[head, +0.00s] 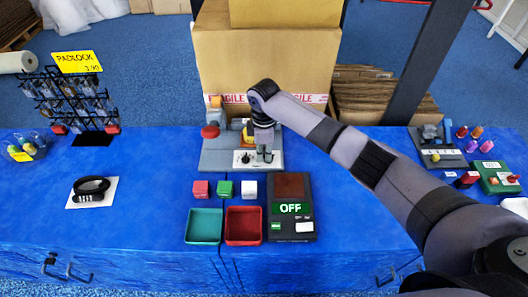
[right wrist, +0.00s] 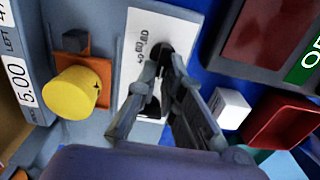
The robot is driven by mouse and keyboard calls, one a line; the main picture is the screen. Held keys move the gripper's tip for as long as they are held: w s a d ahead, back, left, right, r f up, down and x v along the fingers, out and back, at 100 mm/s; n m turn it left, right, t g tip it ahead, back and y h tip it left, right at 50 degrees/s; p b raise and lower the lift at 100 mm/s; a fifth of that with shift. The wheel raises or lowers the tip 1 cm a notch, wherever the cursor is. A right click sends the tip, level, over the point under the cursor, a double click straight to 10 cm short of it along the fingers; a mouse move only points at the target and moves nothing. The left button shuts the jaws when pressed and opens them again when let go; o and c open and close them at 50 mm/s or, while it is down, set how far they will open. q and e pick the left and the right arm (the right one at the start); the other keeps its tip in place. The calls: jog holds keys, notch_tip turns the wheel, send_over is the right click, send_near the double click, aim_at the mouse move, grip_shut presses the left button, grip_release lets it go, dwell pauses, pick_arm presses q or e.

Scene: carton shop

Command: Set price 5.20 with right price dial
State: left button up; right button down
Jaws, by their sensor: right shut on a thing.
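A grey machine base (head: 210,163) stands on the blue table, with a white panel (head: 240,165) on its front. The panel carries a left dark dial (head: 245,158) and the right price dial, which is mostly behind my fingers in the head view. My right gripper (head: 265,154) reaches down over the panel's right part. In the right wrist view my right gripper (right wrist: 165,66) is shut on the black right price dial (right wrist: 157,49). A label strip (right wrist: 21,83) there reads 5.00, with LEFT beside it. My left gripper is not in view.
A yellow knob (right wrist: 75,95) sits beside the panel. A large carton (head: 230,70) stands behind.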

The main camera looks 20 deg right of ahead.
jog(key=m+p, duration=0.2)
jog(key=p, duration=0.1)
jog(key=shift+w+r, duration=0.1)
jog(key=shift+r, duration=0.1)
jog(key=m+p, duration=0.2)
jog(key=shift+w+d+m, duration=0.1)
jog(key=shift+m, duration=0.2)
jog(key=shift+w+d+f+m+p, duration=0.1)
jog(key=shift+f+m+p, duration=0.05)
jog(key=shift+m+p, duration=0.4)
jog(key=c, duration=1.7)
grip_release()
notch_tip(320, 180, up, 12)
